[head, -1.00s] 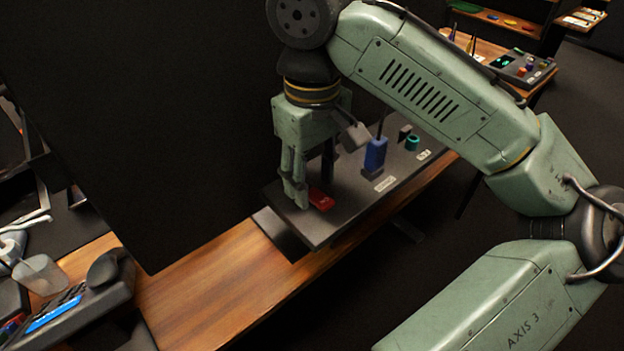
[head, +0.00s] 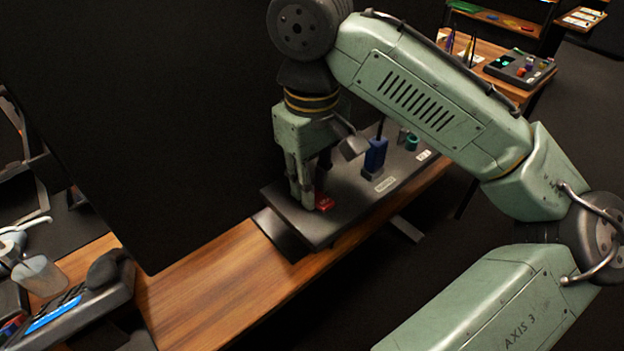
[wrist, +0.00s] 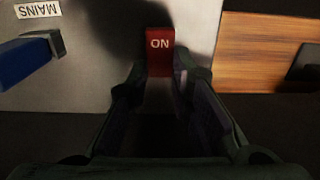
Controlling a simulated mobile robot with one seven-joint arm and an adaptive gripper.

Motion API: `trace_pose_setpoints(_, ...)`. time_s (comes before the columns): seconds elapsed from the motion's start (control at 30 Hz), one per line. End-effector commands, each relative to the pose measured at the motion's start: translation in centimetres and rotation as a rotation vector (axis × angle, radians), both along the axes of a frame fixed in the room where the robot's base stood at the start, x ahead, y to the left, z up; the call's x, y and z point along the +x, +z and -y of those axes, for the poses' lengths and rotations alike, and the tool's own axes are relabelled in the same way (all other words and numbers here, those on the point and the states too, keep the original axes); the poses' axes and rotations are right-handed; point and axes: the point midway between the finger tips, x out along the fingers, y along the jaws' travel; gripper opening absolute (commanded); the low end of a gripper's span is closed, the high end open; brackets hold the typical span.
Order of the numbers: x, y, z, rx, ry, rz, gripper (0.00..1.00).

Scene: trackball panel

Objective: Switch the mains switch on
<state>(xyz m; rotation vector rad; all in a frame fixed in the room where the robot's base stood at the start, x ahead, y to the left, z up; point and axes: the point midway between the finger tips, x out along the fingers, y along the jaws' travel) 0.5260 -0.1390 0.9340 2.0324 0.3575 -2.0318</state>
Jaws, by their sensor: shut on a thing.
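A red block (head: 324,203) marked ON sits near the left end of the grey panel (head: 318,228). It also shows in the wrist view (wrist: 160,45), top centre, with its lettering upside-down. My gripper (head: 310,205) points down over it and is shut on it, with a fingertip at each side in the wrist view (wrist: 162,85). A blue upright lever (head: 375,154) stands farther along the panel. A white label reading MAINS (wrist: 38,9) lies beside this blue part (wrist: 25,62), at the wrist view's upper left.
A teal knob (head: 411,143) and another label (head: 424,155) sit farther back on the panel. The wooden bench top (head: 215,290) runs along the front left. A large black screen (head: 140,130) stands left of my gripper. Another table with a control box (head: 520,68) stands far right.

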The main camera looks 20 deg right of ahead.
Motion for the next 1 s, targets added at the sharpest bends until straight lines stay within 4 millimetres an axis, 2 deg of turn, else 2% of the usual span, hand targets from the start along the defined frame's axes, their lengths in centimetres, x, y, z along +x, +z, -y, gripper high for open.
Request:
trace_pose_setpoints(0.27, -0.06, 0.02, -0.03, 0.007, 0.002, 0.012, 0.00)
trace_pose_setpoints(0.7, -0.74, 0.25, 0.25, 0.098, 0.001, 0.261, 0.00)
trace_pose_setpoints(1.0, -0.78, 0.36, 0.28, 0.101, 0.001, 0.277, 0.00)
